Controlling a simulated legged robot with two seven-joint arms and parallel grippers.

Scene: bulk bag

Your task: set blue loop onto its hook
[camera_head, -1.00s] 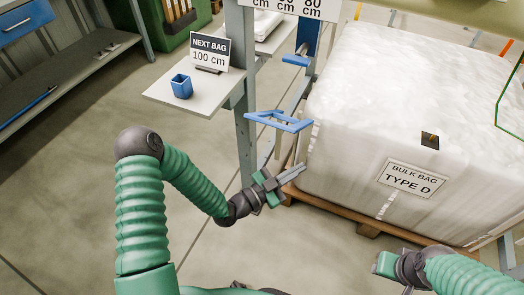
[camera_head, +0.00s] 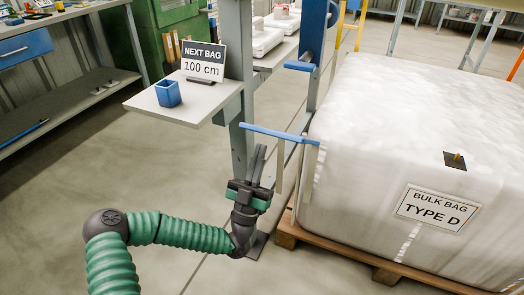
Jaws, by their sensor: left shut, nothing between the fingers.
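The blue loop (camera_head: 280,133) shows as a thin blue bar, seen nearly edge-on, at the left corner of the white bulk bag (camera_head: 400,120). Pale straps hang below it. A short blue arm (camera_head: 299,66) juts left from the blue post (camera_head: 313,40) above and behind the loop; I take it for the hook, though its tip shape is unclear. My left gripper (camera_head: 258,152) is shut and empty. Its fingers point up, just below and left of the loop in the picture; contact with it cannot be told. My right gripper is out of view.
A grey upright (camera_head: 238,60) stands behind my left gripper. It carries a shelf (camera_head: 190,105) with a blue cup (camera_head: 168,93) and a "NEXT BAG 100 cm" sign (camera_head: 203,63). The bag sits on a wooden pallet (camera_head: 345,258). Open floor lies at left.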

